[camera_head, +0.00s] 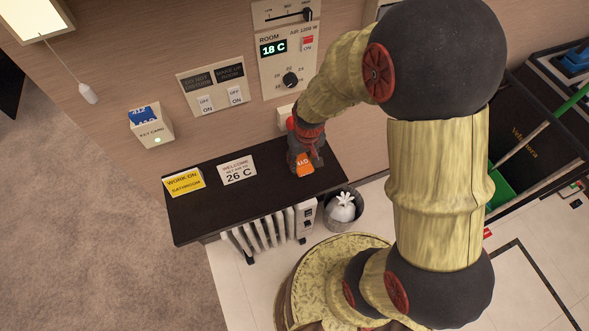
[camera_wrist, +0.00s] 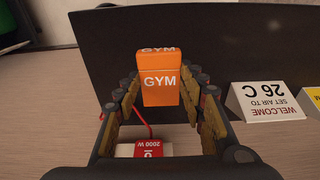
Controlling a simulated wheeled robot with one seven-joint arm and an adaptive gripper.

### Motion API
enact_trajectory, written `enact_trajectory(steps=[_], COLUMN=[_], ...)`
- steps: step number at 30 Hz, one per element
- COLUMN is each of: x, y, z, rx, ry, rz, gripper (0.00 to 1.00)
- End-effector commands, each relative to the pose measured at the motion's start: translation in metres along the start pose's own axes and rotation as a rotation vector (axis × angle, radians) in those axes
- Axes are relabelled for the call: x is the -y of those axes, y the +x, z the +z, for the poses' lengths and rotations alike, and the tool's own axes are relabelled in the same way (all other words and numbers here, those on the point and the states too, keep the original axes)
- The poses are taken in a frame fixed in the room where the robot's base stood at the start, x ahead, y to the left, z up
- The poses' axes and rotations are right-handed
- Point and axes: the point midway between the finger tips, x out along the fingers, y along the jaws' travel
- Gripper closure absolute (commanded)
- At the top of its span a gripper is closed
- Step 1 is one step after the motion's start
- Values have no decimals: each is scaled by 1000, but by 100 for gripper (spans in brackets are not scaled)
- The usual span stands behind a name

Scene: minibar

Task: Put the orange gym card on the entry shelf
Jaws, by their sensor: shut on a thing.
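The orange gym card (camera_head: 305,168) is an upright block marked GYM, seen clearly in the wrist view (camera_wrist: 160,80). My gripper (camera_head: 304,164) is shut on it, with a finger on each side in the wrist view (camera_wrist: 162,98). The dark entry shelf (camera_head: 225,210) runs along the wall below the card, and its dark top also shows in the wrist view (camera_wrist: 215,45). The card is over or on the shelf's right part. I cannot tell whether its bottom touches the shelf.
A white WELCOME 26 C sign (camera_head: 238,171) and a yellow WORK ON sign (camera_head: 184,181) stand on the shelf left of my gripper. A key card holder (camera_head: 151,128) and switches (camera_head: 213,88) are on the wall. A radiator (camera_head: 265,233) and bin (camera_head: 344,214) stand below.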

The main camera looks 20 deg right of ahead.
Motion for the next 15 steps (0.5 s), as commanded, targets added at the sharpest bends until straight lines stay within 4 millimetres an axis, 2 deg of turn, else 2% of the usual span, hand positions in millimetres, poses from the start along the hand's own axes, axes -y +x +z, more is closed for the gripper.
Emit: enact_trajectory(steps=[3,11,15], x=[9,18,19], y=[14,27,50], z=[-4,-9,-6], rx=[-1,-1,2], ry=[-2,-2,-1], rz=[0,0,0], gripper=[74,74,74])
